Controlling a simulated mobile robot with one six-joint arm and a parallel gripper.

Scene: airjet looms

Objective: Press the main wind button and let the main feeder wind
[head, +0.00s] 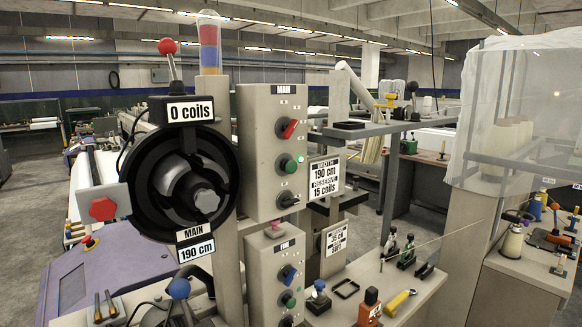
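The main feeder (190,190) is a large black ring with a grey drum at the left. A sign on top reads "0 coils" (190,111), and signs below it read "MAIN" and "190 cm" (196,249). Right of it stands a beige control box labelled MAIN (262,185). It carries a red switch (289,129), a green button (290,165) and a black knob (288,200), top to bottom. The small labels beside them are too small to read. My gripper is not visible in the head view.
A second box (262,268) with blue, green and black controls sits below. A sign reads "WIDTH 190 cm, RESERVE 15 coils" (325,178). A red hexagonal knob (103,208) sticks out left of the feeder. A table (400,275) at lower right holds small tools.

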